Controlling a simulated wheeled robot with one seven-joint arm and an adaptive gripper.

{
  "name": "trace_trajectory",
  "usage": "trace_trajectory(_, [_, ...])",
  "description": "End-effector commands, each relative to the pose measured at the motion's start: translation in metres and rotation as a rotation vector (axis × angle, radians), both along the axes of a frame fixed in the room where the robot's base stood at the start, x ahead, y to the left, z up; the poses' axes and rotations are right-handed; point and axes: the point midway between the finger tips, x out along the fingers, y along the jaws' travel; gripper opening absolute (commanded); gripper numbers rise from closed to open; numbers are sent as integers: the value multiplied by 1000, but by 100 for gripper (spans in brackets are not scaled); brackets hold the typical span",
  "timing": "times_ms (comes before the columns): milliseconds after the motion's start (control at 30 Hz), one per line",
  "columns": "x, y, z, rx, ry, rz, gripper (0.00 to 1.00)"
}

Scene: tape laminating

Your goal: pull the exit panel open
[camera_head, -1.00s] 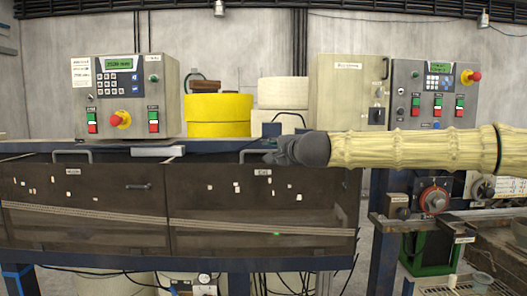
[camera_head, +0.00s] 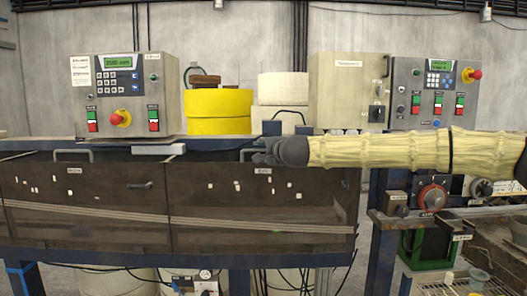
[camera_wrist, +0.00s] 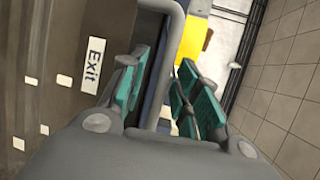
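The exit panel (camera_head: 215,212) is the right-hand dark see-through panel on the front of the long bench. It hangs closed, level with the panel to its left. Its grey bar handle (camera_head: 246,152) is at the top edge, partly hidden by my gripper (camera_head: 258,157). In the wrist view the white Exit label (camera_wrist: 93,65) is on the panel (camera_wrist: 50,45) at left. The handle (camera_wrist: 171,50) runs between the teal-padded fingers of my gripper (camera_wrist: 163,75). The fingers are apart, one on each side of the handle, with gaps visible.
The left panel (camera_head: 85,205) has its own handle (camera_head: 72,153). Control boxes (camera_head: 122,95) and yellow (camera_head: 217,112) and white rolls stand above or behind the bench. A machine with a red dial (camera_head: 433,197) stands at right, under my arm.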

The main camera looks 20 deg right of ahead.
Motion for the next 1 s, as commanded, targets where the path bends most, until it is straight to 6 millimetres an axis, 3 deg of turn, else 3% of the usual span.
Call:
trace_trajectory(167, [0, 0, 0, 0, 0, 0, 32])
trace_trajectory(333, [0, 0, 0, 0, 0, 0, 1])
trace_trajectory(767, [-2, 3, -2, -2, -6, 3, 0])
trace_trajectory(1000, [-9, 19, -6, -11, -38, 18, 0])
